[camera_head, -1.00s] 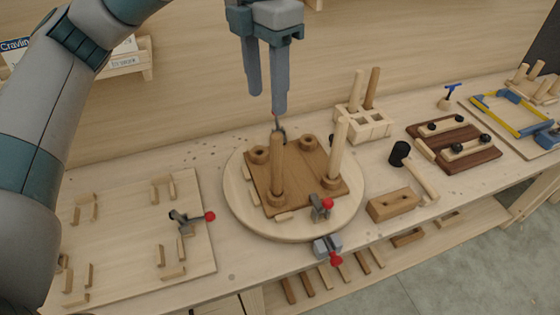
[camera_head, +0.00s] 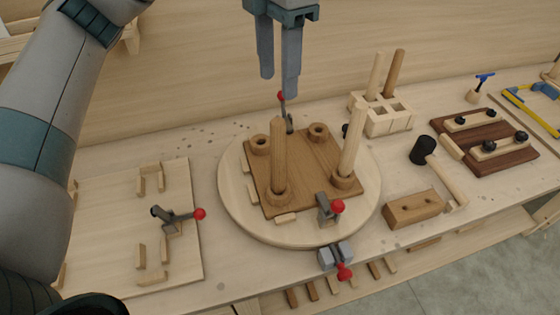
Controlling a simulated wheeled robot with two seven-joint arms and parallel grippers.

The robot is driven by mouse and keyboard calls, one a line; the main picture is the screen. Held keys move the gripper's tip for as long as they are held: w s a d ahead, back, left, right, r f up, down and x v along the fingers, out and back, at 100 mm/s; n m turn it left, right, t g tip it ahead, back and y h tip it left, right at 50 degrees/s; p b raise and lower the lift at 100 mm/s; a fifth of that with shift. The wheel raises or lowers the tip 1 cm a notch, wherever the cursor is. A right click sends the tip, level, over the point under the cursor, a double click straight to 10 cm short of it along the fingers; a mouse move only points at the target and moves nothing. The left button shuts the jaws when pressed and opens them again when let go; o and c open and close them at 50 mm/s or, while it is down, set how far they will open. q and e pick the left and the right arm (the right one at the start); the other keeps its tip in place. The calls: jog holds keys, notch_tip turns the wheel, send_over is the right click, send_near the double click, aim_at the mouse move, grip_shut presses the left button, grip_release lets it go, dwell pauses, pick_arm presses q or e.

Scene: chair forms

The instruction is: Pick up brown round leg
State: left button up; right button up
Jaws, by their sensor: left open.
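A brown round leg (camera_head: 395,74) stands upright in a light wooden holder block (camera_head: 384,122), beside a paler round leg (camera_head: 375,76). Two more round legs stand in sockets on the brown square board (camera_head: 310,165): a mid-brown one (camera_head: 278,155) at the left and a paler one (camera_head: 351,140) at the right. My left gripper (camera_head: 278,88) points down above the far edge of the board. Its two fingers are apart with nothing between them. It is left of the holder and clear of its legs. My right gripper is out of view.
The board lies on a pale round disc (camera_head: 232,205) with red-tipped clamps (camera_head: 328,208) around it. A black-headed mallet (camera_head: 424,150) and a wooden block (camera_head: 413,209) lie to the right. A jig panel (camera_head: 110,220) lies at the left.

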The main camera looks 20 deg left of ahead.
aim_at(278, 119)
pick_arm(q)
jog(key=shift+s+r, duration=0.1)
jog(key=shift+s, duration=0.2)
jog(key=shift+w+f, duration=0.15)
jog(key=shift+f, duration=0.25)
notch_tip(278, 119, down, 10)
jog(key=p, duration=0.3)
jog(key=shift+f, duration=0.75)
